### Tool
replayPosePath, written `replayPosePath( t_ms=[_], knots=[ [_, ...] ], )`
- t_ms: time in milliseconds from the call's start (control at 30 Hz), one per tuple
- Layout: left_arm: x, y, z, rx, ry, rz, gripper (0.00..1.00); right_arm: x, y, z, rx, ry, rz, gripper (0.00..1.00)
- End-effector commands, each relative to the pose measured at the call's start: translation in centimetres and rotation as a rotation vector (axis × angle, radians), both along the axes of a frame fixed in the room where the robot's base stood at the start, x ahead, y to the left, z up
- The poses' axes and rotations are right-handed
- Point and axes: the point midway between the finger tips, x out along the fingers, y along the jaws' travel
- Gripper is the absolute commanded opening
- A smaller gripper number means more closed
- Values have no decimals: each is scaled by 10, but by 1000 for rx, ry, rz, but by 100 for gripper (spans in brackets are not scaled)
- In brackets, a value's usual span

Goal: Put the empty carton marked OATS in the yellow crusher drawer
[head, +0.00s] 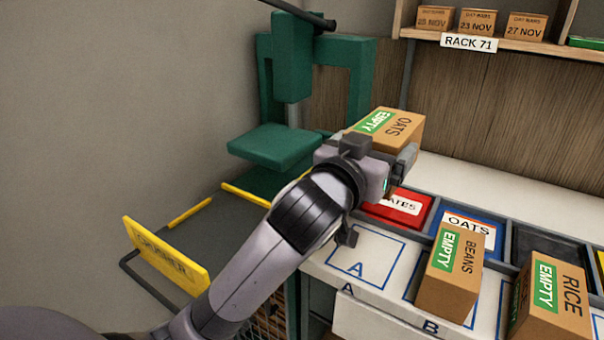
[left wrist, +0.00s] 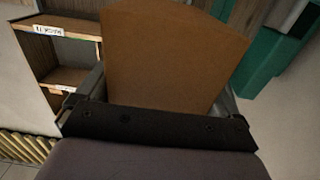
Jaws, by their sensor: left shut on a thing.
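The OATS carton (head: 399,128) is brown with a green EMPTY label. My left gripper (head: 392,160) is shut on it and holds it up above the workbench, in front of the green press. The carton (left wrist: 170,60) fills the middle of the left wrist view, between the fingers. The yellow crusher drawer (head: 165,258), marked CRUSHER on its front, is pulled out at the lower left, below and left of the gripper. Its dark inside looks empty where it shows; my left arm hides part of it. My right gripper is not in view.
The green press (head: 275,145) stands behind the drawer. A BEANS carton (head: 450,275) and a RICE carton (head: 553,300), both labelled EMPTY, stand on the bench at the right. Red and blue bins (head: 468,228) sit behind them. Rack 71 (head: 490,42) holds small boxes above.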

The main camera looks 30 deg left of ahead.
Motion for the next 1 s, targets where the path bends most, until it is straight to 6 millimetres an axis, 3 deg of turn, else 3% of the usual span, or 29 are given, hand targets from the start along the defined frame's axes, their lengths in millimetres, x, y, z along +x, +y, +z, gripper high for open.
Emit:
replayPosePath(
  t_ms=[133, 233, 367, 467, 600, 700, 833, 1000],
  knots=[
    [2, 6, 2, -1, -3, 23, 64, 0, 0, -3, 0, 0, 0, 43],
    [7, 27, 2, -4, -3, 101, 64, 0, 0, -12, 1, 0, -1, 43],
    [12, 82, 3, -7, -5, 300, 64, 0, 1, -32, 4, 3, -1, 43],
    [9, 136, 2, -8, -2, 503, 64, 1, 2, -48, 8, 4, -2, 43],
    [-9, 205, -3, -5, 0, 775, 64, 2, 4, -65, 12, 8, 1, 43],
    [-26, 242, -9, -4, 1, 934, 64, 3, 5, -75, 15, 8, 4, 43],
    [-45, 274, -17, -1, 2, 1086, 64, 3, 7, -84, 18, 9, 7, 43],
    [-60, 294, -23, 1, 0, 1186, 64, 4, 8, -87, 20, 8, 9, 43]
  ],
)
